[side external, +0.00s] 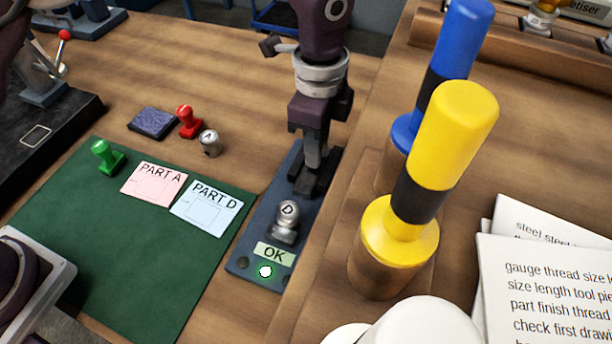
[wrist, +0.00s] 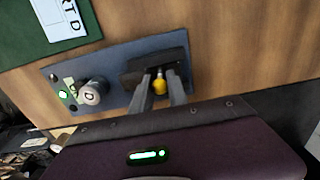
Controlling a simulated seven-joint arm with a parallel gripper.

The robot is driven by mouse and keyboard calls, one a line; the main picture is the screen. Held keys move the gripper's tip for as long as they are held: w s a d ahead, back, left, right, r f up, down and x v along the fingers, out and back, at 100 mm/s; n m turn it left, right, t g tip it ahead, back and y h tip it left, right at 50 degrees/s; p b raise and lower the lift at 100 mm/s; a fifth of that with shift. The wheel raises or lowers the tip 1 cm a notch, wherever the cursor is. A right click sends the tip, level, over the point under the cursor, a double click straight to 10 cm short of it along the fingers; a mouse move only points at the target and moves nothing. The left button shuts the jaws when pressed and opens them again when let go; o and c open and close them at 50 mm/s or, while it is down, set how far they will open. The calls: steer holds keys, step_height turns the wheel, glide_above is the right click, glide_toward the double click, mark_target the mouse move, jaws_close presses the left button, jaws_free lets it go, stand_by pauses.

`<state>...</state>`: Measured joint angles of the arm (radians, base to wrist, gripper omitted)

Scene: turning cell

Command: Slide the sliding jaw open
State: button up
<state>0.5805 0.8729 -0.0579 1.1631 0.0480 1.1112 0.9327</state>
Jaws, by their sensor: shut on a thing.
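The sliding jaw (side external: 325,173) is a dark block at the far end of a blue-grey fixture plate (side external: 262,205). The wrist view shows the jaw (wrist: 135,78) with a small yellow knob (wrist: 159,86) on it. My gripper (side external: 313,160) reaches down onto the jaw, and its fingers (wrist: 158,92) are shut on the yellow knob. A grey metal part marked D (side external: 287,220) stands on the plate, with a visible gap between it and the jaw. An OK label (side external: 273,254) and a lit green lamp (side external: 265,271) are at the plate's near end.
A yellow-handled gauge (side external: 445,135) and a blue-handled one (side external: 460,40) stand tall at right. A green mat (side external: 150,250) with PART A (side external: 153,183) and PART D (side external: 206,208) cards lies left.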

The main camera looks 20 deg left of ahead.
steer(key=shift+w, duration=0.15)
steer(key=o, duration=0.6)
steer(key=shift+c, duration=0.2)
steer(key=shift+r, duration=4.55)
